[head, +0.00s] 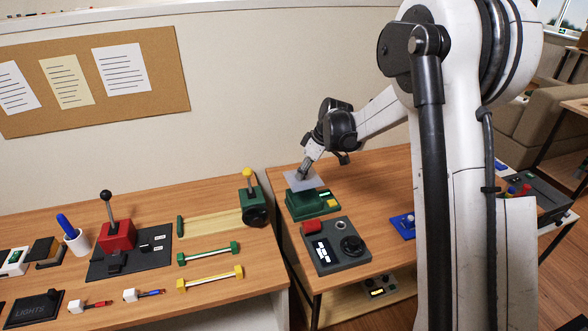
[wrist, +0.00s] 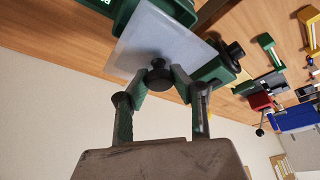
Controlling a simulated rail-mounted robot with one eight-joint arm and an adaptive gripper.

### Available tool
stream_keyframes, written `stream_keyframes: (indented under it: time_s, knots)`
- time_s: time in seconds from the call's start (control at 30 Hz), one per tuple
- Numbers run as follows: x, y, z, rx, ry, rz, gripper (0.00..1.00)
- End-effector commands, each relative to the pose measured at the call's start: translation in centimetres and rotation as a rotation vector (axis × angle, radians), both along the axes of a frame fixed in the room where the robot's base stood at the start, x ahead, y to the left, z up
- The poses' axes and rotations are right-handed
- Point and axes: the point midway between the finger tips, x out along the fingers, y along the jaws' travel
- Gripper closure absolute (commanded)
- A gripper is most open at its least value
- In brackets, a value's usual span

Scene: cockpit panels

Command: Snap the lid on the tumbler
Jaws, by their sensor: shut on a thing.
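The lid is a pale grey, see-through flat plate (head: 306,181) with a black knob. In the wrist view the lid (wrist: 150,40) shows close up, and my gripper (wrist: 160,82) is shut on its black knob (wrist: 160,72). In the head view my gripper (head: 303,174) holds the lid over the back part of a green box-shaped device (head: 312,207), which I take for the tumbler. It has a yellow button and a white display.
A dark panel (head: 338,247) with a red button and a black dial lies in front of the green device. A blue item (head: 404,227) is to the right. A gap separates the tables.

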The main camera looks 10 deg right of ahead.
Motion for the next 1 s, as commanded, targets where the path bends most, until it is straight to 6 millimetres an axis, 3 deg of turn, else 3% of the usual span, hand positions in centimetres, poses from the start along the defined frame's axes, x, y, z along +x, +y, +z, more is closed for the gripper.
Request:
stream_keyframes:
  time_s: [0.73,1.0]
  knots:
    - [0.0,0.0,-5.3,0.000,0.000,0.000,1.00]
    - [0.0,0.0,-5.9,0.000,0.000,0.000,1.00]
